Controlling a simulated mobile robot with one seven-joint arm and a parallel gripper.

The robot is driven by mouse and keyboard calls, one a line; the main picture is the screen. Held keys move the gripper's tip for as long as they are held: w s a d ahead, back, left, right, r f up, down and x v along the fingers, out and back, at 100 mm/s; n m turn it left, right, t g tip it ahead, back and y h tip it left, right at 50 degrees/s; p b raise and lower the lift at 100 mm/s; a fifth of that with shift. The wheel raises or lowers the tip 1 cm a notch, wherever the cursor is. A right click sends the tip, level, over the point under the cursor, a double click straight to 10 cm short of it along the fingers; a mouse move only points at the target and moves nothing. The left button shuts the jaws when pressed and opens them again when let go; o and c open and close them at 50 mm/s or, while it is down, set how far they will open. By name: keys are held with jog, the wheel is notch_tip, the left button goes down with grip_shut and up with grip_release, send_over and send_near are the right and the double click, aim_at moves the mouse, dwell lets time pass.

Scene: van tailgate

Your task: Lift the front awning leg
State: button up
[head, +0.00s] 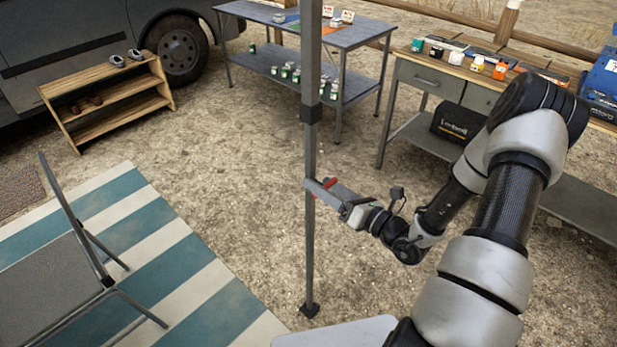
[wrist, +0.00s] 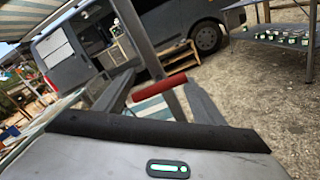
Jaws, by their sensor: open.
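The front awning leg (head: 309,248) is a grey upright pole with a dark collar partway up. Its dark foot (head: 309,309) is on the gravel. In the wrist view the leg (wrist: 138,38) runs tilted between my fingers. My gripper (head: 318,190) is open at the leg, below the collar, reaching in from the right. A red bar (wrist: 160,87) lies across the leg between the fingers in the wrist view. Red also shows at the fingers in the head view. I cannot tell whether either finger touches the leg or the bar.
A striped mat (head: 150,230) with a grey chair (head: 50,275) lies left of the leg. A wooden shoe rack (head: 105,92) stands by the van (head: 90,40). A metal table (head: 345,38) and a workbench (head: 430,78) stand behind. Open gravel surrounds the foot.

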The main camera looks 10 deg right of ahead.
jog(key=shift+x, duration=2.75)
jog(key=c, duration=1.4)
notch_tip(320, 180, up, 13)
jog(key=p, duration=1)
jog(key=shift+w+f, duration=0.1)
jog(key=shift+w, duration=0.05)
jog(key=o, duration=1.4)
jog(key=shift+d, duration=0.1)
jog(key=shift+f, duration=0.1)
